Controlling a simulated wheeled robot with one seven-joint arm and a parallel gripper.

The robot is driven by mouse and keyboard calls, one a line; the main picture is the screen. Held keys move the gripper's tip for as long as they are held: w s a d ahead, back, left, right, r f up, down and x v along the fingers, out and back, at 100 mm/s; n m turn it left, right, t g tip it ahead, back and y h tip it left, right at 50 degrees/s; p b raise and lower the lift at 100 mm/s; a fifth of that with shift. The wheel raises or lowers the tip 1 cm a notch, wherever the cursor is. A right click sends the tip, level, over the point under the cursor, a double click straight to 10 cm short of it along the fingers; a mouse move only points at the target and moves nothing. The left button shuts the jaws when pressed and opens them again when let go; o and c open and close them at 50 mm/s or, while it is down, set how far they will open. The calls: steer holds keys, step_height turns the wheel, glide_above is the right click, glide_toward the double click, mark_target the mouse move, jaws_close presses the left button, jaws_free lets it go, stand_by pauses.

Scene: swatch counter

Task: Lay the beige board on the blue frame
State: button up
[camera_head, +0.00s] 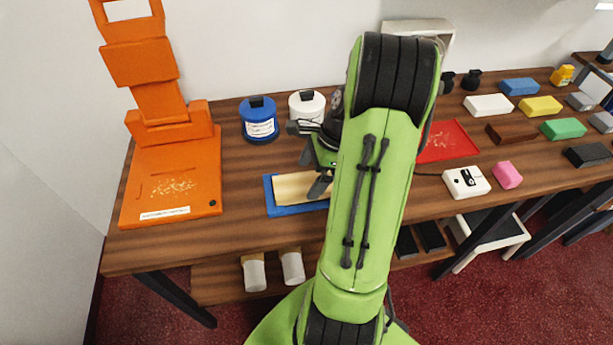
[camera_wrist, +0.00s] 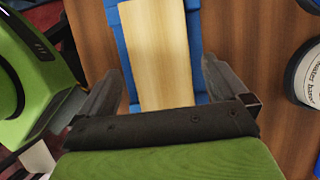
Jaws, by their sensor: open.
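The beige board (camera_head: 297,187) lies on the blue frame (camera_head: 285,211) on the wooden counter. In the wrist view the board (camera_wrist: 157,55) lies lengthwise over the blue frame (camera_wrist: 116,38), and blue shows along both of its long sides. My gripper (camera_wrist: 162,80) is open, with one finger on each side of the board and a gap between each finger and the board. In the head view my gripper (camera_head: 318,172) is at the board's right part, and my arm hides the right end of the board and frame.
An orange stand (camera_head: 172,185) is at the left. A blue jar (camera_head: 260,120) and a white jar (camera_head: 304,108) stand behind the frame. Right of my arm are a red tray (camera_head: 455,145), a white sharpener-like box (camera_head: 466,182) and several coloured blocks. Bare counter lies left of the frame.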

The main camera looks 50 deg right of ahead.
steer(key=p+v, duration=0.4)
steer(key=v, duration=0.9)
steer(key=shift+p, duration=0.4)
steer(key=shift+w, duration=0.1)
